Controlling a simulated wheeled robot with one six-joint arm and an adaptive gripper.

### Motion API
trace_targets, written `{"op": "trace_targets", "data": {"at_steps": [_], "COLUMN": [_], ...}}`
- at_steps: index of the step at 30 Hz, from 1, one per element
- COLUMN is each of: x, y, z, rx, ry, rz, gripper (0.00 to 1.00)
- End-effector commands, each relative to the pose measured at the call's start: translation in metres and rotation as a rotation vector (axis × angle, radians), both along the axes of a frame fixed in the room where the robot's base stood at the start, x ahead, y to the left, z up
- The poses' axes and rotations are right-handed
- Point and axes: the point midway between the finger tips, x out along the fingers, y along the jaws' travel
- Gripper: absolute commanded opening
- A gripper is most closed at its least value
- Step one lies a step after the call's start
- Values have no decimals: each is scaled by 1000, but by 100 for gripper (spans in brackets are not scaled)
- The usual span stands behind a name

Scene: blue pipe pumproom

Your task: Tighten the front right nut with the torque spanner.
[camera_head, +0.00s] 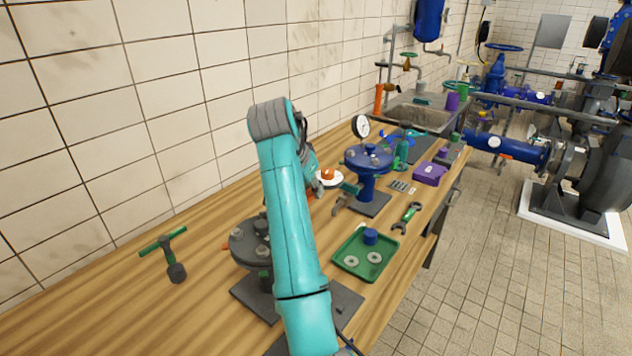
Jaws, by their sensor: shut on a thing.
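My gripper (318,188) is mostly hidden behind my own teal arm, over the middle of the bench. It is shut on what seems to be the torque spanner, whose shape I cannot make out. A round grey flange (243,240) with several nuts stands at the left of my arm on a dark base plate; my arm hides its right side. Farther back, a blue flange (380,158) with nuts on top stands on a blue post with a gauge (361,126) behind it. I cannot tell whether the spanner touches a nut.
A green tray (350,266) with washers and a blue part is right of my arm, near a green spanner (407,216). A purple box (430,173) and a sink (415,115) are farther back. The tiled wall borders the bench.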

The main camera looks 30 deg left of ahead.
Motion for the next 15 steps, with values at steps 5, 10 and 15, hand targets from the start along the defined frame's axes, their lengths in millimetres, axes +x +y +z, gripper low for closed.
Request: {"op": "trace_targets", "data": {"at_steps": [5,10,15], "x": [-7,-8,-8], "y": [6,7,7], "z": [-9,-10,-13], "rx": [0,1,1], "ry": [0,-1,0], "rz": [1,1,0], "gripper": [0,0,0]}}
